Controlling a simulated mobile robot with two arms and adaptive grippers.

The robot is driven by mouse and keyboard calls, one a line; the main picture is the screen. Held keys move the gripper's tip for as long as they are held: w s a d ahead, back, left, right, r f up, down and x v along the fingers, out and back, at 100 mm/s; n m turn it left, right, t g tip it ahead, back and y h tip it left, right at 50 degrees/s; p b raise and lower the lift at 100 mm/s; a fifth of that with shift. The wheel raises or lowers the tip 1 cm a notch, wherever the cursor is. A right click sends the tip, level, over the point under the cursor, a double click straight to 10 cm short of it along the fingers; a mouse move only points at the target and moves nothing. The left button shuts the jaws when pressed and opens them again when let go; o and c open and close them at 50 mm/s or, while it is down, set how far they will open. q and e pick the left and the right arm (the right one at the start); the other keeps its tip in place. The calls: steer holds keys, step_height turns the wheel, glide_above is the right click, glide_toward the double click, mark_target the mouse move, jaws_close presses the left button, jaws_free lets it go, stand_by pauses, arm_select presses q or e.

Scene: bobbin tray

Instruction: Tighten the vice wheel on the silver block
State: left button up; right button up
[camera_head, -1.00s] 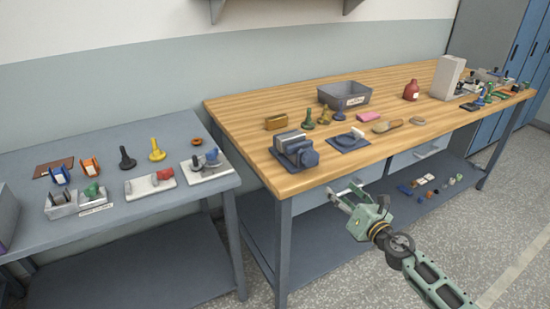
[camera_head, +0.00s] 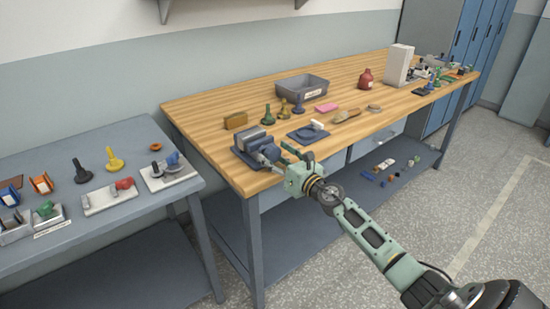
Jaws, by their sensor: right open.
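A vice (camera_head: 246,141) with grey jaws sits on a dark blue base near the left front corner of the wooden bench. Its blue-grey wheel (camera_head: 268,154) faces the front right. Something silver-grey shows at the jaws, but I cannot tell the block from the jaws at this size. My right gripper (camera_head: 293,149) is open and empty, just right of the wheel at the bench's front edge. Its fingers point toward the bench, close to the wheel; I cannot tell whether they touch it. My left gripper is not in view.
A dark blue plate with a white-handled piece (camera_head: 308,132) lies right of the vice. A grey side table (camera_head: 130,222) with several fixtures is at left.

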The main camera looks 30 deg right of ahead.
steer(key=c, duration=1.1)
steer(key=shift+m, duration=0.3)
steer(key=m+p, duration=0.1)
steer(key=m, duration=0.2)
steer(key=shift+a+r+m, duration=0.1)
steer(key=shift+m, duration=0.2)
steer(key=m+p, duration=0.2)
steer(key=m, duration=0.3)
steer(key=shift+r+m, duration=0.1)
steer(key=shift+m, duration=0.2)
steer(key=m+p, duration=0.2)
steer(key=m, duration=0.3)
steer(key=shift+r, duration=0.1)
steer(key=shift+w+d+m+p, duration=0.15)
steer(key=shift+m+p, duration=0.15)
steer(key=shift+m, duration=0.7)
steer(key=shift+s+d+m+p, duration=0.1)
steer(key=shift+m+p, duration=0.2)
steer(key=shift+m, duration=0.7)
